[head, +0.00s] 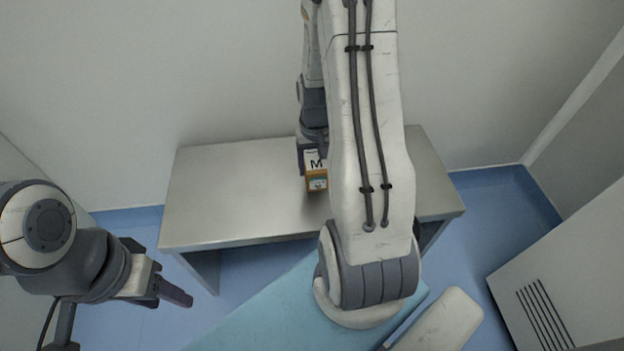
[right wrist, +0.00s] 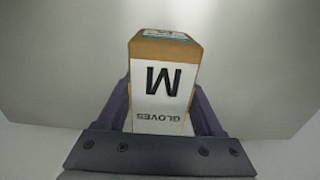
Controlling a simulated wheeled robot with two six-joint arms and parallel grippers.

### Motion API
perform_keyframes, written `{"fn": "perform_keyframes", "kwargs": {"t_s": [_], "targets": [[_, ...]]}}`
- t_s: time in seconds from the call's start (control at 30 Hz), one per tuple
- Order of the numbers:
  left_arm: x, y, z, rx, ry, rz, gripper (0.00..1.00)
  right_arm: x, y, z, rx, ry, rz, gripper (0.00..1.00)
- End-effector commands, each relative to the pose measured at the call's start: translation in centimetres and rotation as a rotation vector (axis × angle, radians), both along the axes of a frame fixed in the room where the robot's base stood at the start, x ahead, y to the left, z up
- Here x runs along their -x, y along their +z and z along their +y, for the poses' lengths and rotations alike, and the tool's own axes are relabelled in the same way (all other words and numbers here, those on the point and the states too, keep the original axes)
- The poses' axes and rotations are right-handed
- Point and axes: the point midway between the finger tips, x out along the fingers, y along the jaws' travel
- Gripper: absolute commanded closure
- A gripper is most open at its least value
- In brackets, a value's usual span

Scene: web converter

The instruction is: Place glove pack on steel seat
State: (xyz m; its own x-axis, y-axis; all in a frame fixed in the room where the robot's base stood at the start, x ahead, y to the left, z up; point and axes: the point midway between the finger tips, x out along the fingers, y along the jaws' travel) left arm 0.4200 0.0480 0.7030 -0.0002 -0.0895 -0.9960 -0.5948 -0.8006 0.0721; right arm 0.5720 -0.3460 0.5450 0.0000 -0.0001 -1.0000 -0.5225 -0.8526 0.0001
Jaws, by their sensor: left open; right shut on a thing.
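The glove pack (head: 316,171) is a small brown box with a white label bearing a black M. My right gripper (head: 311,157) is shut on it, over the steel seat. In the right wrist view the glove pack (right wrist: 165,85) sits between the two fingers, with "GLOVES" on its label. The steel seat (head: 235,190) is a grey metal bench against the back wall; its top is bare apart from the pack's area. I cannot tell whether the pack touches the seat. My right arm hides part of the seat. My left gripper (head: 178,293) is open and empty at lower left.
A light blue surface (head: 265,310) lies in front of the seat, partly under my right arm. A pale cabinet with dark vent slots (head: 545,310) stands at lower right. The left part of the seat top is clear. Blue floor shows around the seat.

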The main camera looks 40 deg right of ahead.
Motion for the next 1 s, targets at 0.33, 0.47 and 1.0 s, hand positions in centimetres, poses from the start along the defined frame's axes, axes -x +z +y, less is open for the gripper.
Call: {"fn": "perform_keyframes", "kwargs": {"t_s": [0.33, 0.47, 1.0], "targets": [[0.0, -1.8, 0.0, 0.0, 0.0, 0.0, 0.5, -0.7, -3.2, 0.6, -0.002, -0.001, 0.003, 0.9], [0.0, -2.5, 0.0, 0.0, 0.0, 0.0, 0.5, -0.7, -4.7, 0.6, -0.001, -0.001, 0.001, 0.9], [0.0, -2.4, 0.0, 0.0, 0.0, 0.0, 0.5, -0.7, -4.9, 0.5, 0.0, 0.0, 0.0, 0.02]]}}
